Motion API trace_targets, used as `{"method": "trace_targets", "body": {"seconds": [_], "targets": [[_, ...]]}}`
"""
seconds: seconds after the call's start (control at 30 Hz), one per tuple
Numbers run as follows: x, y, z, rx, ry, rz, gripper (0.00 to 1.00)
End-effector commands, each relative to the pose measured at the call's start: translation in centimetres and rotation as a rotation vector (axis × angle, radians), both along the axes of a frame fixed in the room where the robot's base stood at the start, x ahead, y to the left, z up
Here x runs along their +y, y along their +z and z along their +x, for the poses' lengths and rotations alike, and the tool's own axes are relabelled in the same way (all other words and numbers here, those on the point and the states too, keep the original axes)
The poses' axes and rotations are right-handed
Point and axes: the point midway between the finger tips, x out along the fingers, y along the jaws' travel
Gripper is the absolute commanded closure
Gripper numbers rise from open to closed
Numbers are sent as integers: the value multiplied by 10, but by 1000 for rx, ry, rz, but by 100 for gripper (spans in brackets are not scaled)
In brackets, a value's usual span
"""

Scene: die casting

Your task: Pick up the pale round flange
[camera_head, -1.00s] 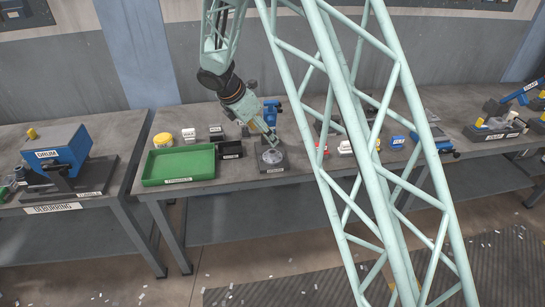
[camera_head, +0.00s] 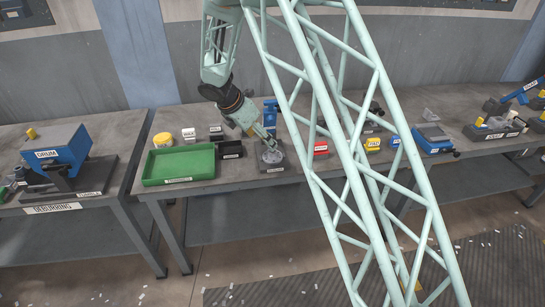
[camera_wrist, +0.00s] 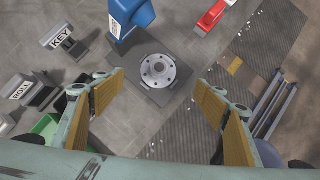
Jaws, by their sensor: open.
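The pale round flange (camera_wrist: 158,70) sits on a dark square plate (camera_wrist: 150,92) in the wrist view, with a hub and a ring of holes facing up. In the head view the flange (camera_head: 272,156) lies on its dark block (camera_head: 274,168) on the middle table. My gripper (camera_wrist: 162,98) is open and empty, its two fingers spread to either side below the flange in the wrist picture. In the head view my gripper (camera_head: 271,143) is just above and behind the flange, and its fingertips partly overlap it.
A green tray (camera_head: 180,181) and a small black bin (camera_head: 230,149) stand left of the flange. A blue device (camera_wrist: 130,16) stands close behind it. A red block (camera_head: 320,148) is to the right. KEY (camera_wrist: 62,42) and ROLL (camera_wrist: 25,92) label blocks stand left.

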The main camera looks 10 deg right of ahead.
Motion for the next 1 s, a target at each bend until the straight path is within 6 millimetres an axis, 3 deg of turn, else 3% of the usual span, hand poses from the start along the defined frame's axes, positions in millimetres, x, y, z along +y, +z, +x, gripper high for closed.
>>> {"method": "trace_targets", "body": {"seconds": [0.5,1.0], "targets": [[-28,-55,16,1,-2,-1,34],[-31,-62,18,1,0,0,34]]}}
